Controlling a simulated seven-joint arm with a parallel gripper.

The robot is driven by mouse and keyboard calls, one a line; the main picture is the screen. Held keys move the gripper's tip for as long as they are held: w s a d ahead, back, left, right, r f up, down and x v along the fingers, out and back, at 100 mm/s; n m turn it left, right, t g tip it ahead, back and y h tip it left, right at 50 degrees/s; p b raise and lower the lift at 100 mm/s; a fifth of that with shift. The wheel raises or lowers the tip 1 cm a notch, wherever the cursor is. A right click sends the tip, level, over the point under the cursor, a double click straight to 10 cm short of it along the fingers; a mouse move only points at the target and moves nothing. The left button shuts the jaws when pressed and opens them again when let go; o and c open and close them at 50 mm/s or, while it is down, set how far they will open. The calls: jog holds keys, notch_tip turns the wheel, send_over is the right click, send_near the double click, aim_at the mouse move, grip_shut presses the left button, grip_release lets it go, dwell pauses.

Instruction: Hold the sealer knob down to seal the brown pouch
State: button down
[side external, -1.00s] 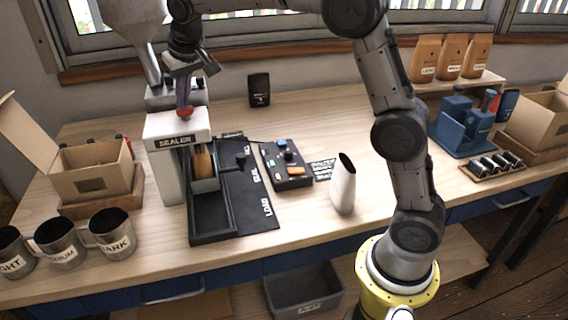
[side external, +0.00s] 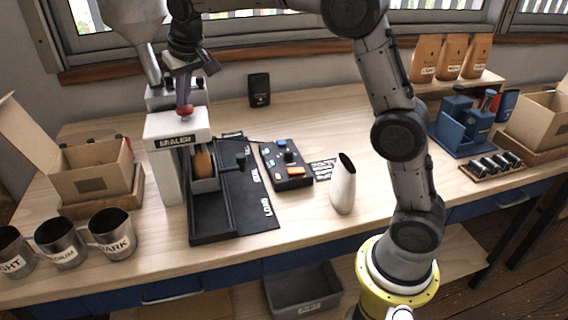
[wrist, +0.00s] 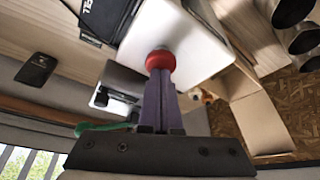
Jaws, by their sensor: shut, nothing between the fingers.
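The white sealer (side external: 178,127) stands at the left of the bench, with a red knob (side external: 185,112) on its top. My gripper (side external: 184,104) is shut and points down, its fingertips at the top of the knob. In the wrist view the closed fingers (wrist: 159,75) meet the red knob (wrist: 160,59), seemingly touching it; how far the knob is pressed I cannot tell. The brown pouch (side external: 202,162) stands upright in the carriage under the sealer head. Its top is hidden by the head.
A black tray (side external: 212,238) extends in front of the sealer, beside a control panel (side external: 287,165) with coloured buttons. A white vessel (side external: 343,188) stands right of it. Metal cups (side external: 110,235) and an open carton (side external: 95,170) are at the left.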

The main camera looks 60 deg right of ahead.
jog(key=shift+r, duration=2.9)
jog(key=shift+r, duration=0.25)
jog(key=s+r+t, duration=0.1)
jog(key=s+r, duration=0.2)
jog(key=s, duration=0.7)
jog(key=s+r+t, duration=0.1)
jog(key=s+r, duration=0.3)
jog(key=s, duration=0.6)
jog(key=s+f+n+y, duration=0.1)
jog(key=s+f+n, duration=0.2)
jog(key=s+f, duration=1.4)
jog(key=shift+a+f+g, duration=0.35)
jog(key=shift+a+g, duration=0.05)
jog(key=shift+a, duration=0.05)
jog(key=shift+s, duration=0.1)
